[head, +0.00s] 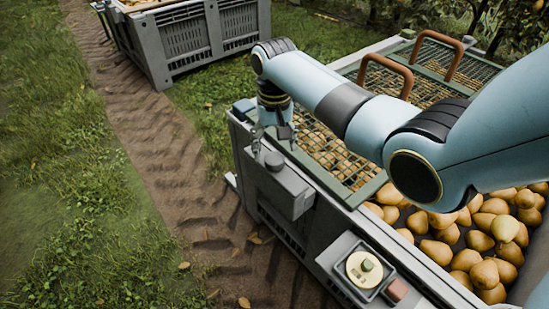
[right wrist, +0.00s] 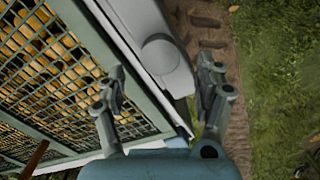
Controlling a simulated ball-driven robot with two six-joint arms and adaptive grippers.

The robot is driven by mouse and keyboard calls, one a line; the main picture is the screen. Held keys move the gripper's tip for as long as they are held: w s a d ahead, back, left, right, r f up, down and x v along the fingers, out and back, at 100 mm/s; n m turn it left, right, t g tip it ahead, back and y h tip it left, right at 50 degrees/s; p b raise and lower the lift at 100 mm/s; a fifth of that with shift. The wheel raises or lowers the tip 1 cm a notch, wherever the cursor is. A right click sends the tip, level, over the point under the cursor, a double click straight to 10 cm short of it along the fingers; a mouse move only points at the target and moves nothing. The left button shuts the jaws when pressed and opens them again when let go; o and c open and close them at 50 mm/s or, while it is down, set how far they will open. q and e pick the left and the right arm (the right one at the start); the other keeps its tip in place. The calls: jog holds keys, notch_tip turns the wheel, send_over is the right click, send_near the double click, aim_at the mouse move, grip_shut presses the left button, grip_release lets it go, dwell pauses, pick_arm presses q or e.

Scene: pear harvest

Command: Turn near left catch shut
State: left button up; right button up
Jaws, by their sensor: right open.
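The mesh lid (head: 330,150), green-framed with two brown handles, lies over part of a grey crate (head: 262,205) of pears. My right gripper (head: 273,146) is open at the crate's left rim, above a grey block (head: 288,187) with a round knob (head: 274,161) on top. In the right wrist view the round knob (right wrist: 160,53) lies beyond the open fingertips (right wrist: 162,80), with nothing between them. Contact is not clear. A small grey-green piece (head: 243,106) sits at the lid's corner. I cannot tell which part is the near left catch or how it is turned. My left gripper is out of view.
Loose pears (head: 470,240) fill the uncovered end of the crate. A grey housing with a yellow dial (head: 364,268) sits on the near side. Another grey crate (head: 190,45) stands behind, past a strip of grass. A dirt track (head: 160,140) runs along the left.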

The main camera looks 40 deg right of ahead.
aim_at(275, 157)
notch_tip(275, 157, down, 3)
jog(key=shift+f+b, duration=0.1)
jog(key=shift+b, duration=0.3)
jog(key=shift+f, duration=0.65)
jog(key=c, duration=0.6)
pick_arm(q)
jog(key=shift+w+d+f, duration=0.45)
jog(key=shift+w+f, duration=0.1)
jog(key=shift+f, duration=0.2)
pick_arm(e)
grip_shut()
